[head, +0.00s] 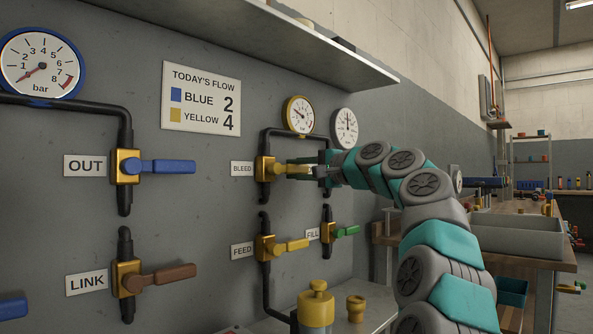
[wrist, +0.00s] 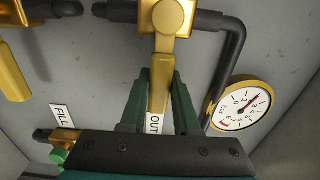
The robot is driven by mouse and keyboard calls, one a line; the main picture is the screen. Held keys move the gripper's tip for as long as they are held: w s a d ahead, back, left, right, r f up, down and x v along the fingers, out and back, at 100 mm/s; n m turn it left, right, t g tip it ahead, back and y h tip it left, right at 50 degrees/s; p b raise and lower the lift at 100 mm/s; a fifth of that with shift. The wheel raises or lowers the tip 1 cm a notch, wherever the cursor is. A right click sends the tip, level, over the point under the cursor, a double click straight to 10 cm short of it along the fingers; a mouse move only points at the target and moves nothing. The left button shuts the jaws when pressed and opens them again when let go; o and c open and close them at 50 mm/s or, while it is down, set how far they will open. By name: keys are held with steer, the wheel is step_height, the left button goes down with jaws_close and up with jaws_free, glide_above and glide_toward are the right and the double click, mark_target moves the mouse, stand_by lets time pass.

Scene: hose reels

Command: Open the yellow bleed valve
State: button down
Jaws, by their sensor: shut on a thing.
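The bleed valve (head: 265,169) is a brass body on a black vertical pipe beside the BLEED label (head: 242,168). Its yellow handle (head: 290,170) points right, across the pipe. My gripper (head: 318,166) reaches in from the right and is shut on this handle. In the wrist view the green fingers of my gripper (wrist: 160,82) stand on both sides of the yellow handle (wrist: 158,75), below the valve body (wrist: 168,18). The handle's far end is partly hidden by the gripper. A yellow-rimmed gauge (head: 300,114) sits above; it also shows in the wrist view (wrist: 240,106).
Below are the yellow FEED handle (head: 291,245) and the green FILL handle (head: 346,231), close under my arm. A blue OUT handle (head: 168,167) and a brown LINK handle (head: 173,275) are left. A yellow-topped container (head: 316,305) stands below. A shelf (head: 280,35) overhangs.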

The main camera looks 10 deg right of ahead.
stand_by(0.9)
